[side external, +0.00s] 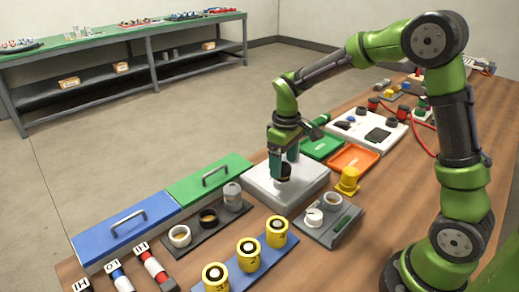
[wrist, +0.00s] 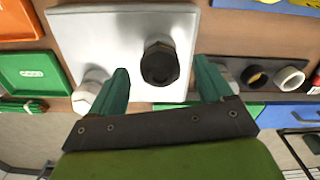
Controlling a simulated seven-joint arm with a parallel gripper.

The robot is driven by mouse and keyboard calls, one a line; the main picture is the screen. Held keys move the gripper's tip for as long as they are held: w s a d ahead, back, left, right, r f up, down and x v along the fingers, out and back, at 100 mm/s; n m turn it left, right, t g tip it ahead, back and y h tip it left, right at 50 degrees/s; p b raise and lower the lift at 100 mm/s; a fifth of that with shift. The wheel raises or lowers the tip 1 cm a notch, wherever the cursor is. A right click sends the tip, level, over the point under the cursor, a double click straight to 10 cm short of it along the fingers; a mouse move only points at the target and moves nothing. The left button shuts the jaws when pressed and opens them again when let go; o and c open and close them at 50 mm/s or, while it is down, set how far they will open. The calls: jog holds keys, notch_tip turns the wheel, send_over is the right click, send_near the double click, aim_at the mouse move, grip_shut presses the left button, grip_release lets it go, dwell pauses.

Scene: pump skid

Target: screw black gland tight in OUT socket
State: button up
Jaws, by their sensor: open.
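The black gland (side external: 284,170) stands on the pale metal block (side external: 300,195) in the side view. In the wrist view the gland (wrist: 160,63) is a dark, hex-sided piece with a round top, near the middle of the silver block (wrist: 85,40). My gripper (side external: 284,157) points down over the block. In the wrist view its two teal fingers (wrist: 163,72) are apart, one on each side of the gland with gaps showing. No OUT label is legible, and how deep the gland sits cannot be seen. A white hex fitting (wrist: 88,96) shows beside the left finger.
A grey tray with round cups (side external: 207,240) and a blue rack of yellow cylinders (side external: 265,262) lie in front. A yellow fitting (side external: 347,182) and an orange tray (side external: 354,158) are to the right. Blue (side external: 120,228) and green (side external: 207,180) lidded boxes line the left edge.

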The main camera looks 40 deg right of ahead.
jog(key=shift+f, duration=0.75)
jog(key=shift+c, duration=0.3)
jog(key=c, duration=1)
jog(key=m, duration=0.4)
jog(key=shift+c, duration=0.2)
jog(key=m, duration=0.5)
jog(key=o, duration=1.1)
